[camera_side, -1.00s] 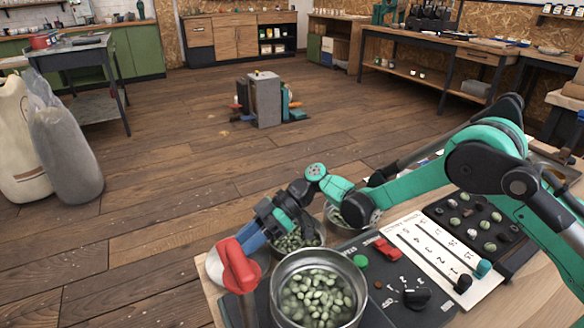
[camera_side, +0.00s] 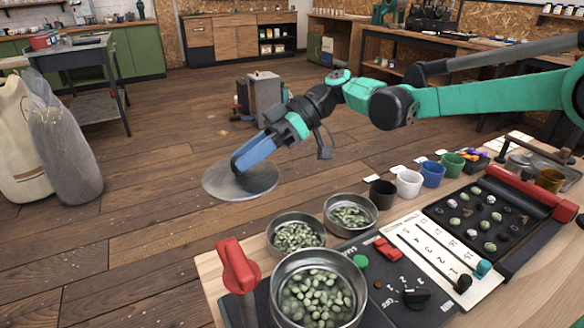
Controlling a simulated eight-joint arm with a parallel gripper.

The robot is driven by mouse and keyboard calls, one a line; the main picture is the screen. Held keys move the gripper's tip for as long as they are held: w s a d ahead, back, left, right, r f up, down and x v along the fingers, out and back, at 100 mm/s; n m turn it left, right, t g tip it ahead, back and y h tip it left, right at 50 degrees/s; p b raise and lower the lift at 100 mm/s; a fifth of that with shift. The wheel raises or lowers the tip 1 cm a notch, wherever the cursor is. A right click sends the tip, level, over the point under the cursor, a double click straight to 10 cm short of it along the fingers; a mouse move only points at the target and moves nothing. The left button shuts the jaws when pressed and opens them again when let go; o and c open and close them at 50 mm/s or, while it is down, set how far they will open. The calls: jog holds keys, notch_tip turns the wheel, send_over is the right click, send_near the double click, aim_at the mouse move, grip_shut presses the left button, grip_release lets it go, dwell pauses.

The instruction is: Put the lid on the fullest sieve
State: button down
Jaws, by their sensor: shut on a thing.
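My gripper (camera_side: 239,164) is shut on the grey round lid (camera_side: 258,184). The lid is held roughly level in the air, behind and left of the sieves, apart from all of them. Three round metal sieves with pale green beans stand uncovered on the workbench. The front sieve (camera_side: 276,289) looks largest, being nearest the camera. A second sieve (camera_side: 273,238) stands behind it, and a third sieve (camera_side: 329,221) is behind and to the right. Beans lie below the rim in each; I cannot tell the exact levels.
A red-topped post (camera_side: 237,266) stands at the bench's left, beside the front sieve. Black, white, blue and green cups (camera_side: 408,183) line the back edge. A dark bean tray (camera_side: 480,215) and a white slider panel (camera_side: 440,254) lie to the right.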

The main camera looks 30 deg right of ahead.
jog(key=shift+s+d+f+m+t+h, duration=0.1)
jog(key=shift+s+d+f+m+t, duration=0.35)
jog(key=shift+d+f, duration=1.4)
jog(key=shift+d+f+m+t+h, duration=0.1)
jog(key=shift+d+f+m+t, duration=0.75)
jog(key=shift+f, duration=1.85)
jog(key=shift+s+d+f+m+t+h, duration=0.1)
jog(key=shift+s+d+f+m+t, duration=0.45)
jog(key=shift+d+f, duration=1.4)
jog(key=shift+w+a+f, duration=0.15)
jog(key=shift+w+f, duration=0.05)
jog(key=shift+f, duration=0.2)
jog(key=shift+w+a+f, duration=0.15)
jog(key=shift+f, duration=0.2)
jog(key=c, duration=0.8)
grip_release()
jog(key=shift+c, duration=0.2)
jog(key=v, duration=1.1)
